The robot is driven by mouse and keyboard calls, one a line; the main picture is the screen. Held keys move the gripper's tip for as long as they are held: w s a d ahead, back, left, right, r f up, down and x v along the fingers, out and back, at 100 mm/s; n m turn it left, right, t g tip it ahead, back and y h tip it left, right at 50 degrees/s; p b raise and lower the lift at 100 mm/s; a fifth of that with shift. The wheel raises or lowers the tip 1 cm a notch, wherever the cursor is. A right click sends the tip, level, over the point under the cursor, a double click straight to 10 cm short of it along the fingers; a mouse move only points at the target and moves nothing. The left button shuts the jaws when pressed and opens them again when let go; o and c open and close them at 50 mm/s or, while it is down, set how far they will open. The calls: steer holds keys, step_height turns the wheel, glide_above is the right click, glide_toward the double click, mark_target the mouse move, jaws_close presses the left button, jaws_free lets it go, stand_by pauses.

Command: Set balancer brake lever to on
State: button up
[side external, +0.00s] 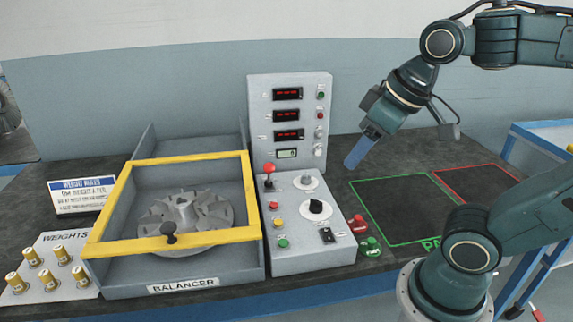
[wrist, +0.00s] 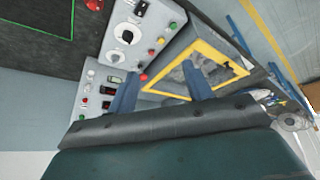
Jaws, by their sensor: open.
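A lever with a red ball knob (side external: 269,170) stands at the back left of the sloped grey control panel (side external: 290,262); I take it for the brake lever. Its on and off marks are too small to read. The red knob also shows in the wrist view (wrist: 143,77), between my fingertips in the picture but well beyond them. My gripper (side external: 355,164) is open and empty, raised above the bench to the right of the panel. The balancer (side external: 200,270) stands left of the panel, with a bladed rotor (side external: 185,216) under a yellow-framed guard (side external: 252,200).
A display tower (side external: 290,165) rises behind the panel. The panel also carries a black rotary knob (side external: 316,207), coloured buttons and a black switch (side external: 326,235). Red (side external: 358,223) and green (side external: 371,247) pieces lie to its right. The green-outlined bench area (side external: 408,210) is clear.

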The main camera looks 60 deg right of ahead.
steer(key=w+d+r+g, duration=0.1)
steer(key=w+d+r, duration=0.15)
steer(key=w, duration=0.55)
steer(key=n+g+h, duration=0.1)
steer(key=n+g, duration=0.1)
steer(key=g, duration=0.2)
glide_above(269, 164)
steer(key=a, duration=0.2)
step_height(269, 164, down, 8)
steer(key=shift+d+r, duration=0.15)
steer(key=shift+d, duration=0.1)
steer(key=shift+s, duration=0.1)
steer(key=shift+d+f, duration=0.3)
steer(key=shift+f, duration=1.95)
steer(key=shift+d+f, duration=0.25)
steer(key=shift+f, duration=2.05)
steer(key=shift+d+f, duration=0.3)
steer(key=shift+f, duration=1.95)
steer(key=shift+w, duration=0.2)
jaws_close()
